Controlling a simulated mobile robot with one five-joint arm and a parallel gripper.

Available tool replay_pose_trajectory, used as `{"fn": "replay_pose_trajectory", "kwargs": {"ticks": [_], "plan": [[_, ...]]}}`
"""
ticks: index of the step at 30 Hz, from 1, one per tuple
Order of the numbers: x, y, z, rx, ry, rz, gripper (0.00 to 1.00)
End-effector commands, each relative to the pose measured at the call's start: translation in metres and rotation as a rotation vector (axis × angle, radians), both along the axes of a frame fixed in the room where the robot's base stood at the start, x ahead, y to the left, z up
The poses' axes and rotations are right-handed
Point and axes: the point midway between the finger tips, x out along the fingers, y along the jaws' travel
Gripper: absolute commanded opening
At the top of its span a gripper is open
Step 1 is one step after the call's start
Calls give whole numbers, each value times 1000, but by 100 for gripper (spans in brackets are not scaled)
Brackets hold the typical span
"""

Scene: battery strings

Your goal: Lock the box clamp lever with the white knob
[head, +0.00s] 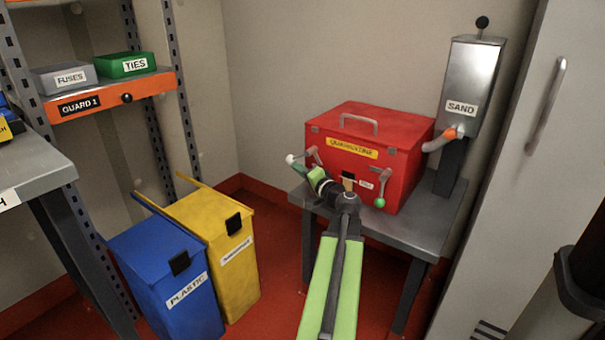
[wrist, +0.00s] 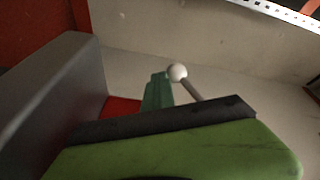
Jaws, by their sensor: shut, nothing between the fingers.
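The red box (head: 345,140) stands on a grey table against the wall. A clamp lever with a white knob (head: 290,159) sticks out to the left from the box's front left. The white knob (wrist: 177,71) also shows in the wrist view, on a grey rod running down behind my gripper's body. My gripper (head: 298,170) is shut and empty, its dark green fingers just below the white knob in the head view. In the wrist view the fingertips (wrist: 157,88) are just left of the knob; I cannot tell whether they touch it. The lever's pivot is hidden in the wrist view.
A second clamp lever with a green knob (head: 380,202) hangs down at the box's front right. A sand dispenser (head: 466,85) stands right of the box. Yellow (head: 215,240) and blue (head: 168,275) bins stand left of the grey table (head: 428,228).

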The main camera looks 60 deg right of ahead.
Motion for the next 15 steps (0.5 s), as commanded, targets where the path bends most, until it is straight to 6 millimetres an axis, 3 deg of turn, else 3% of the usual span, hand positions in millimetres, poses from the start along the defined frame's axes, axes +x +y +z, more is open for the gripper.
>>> {"fn": "replay_pose_trajectory", "kwargs": {"ticks": [15], "plan": [[33,6,24,0,1,15,0]]}}
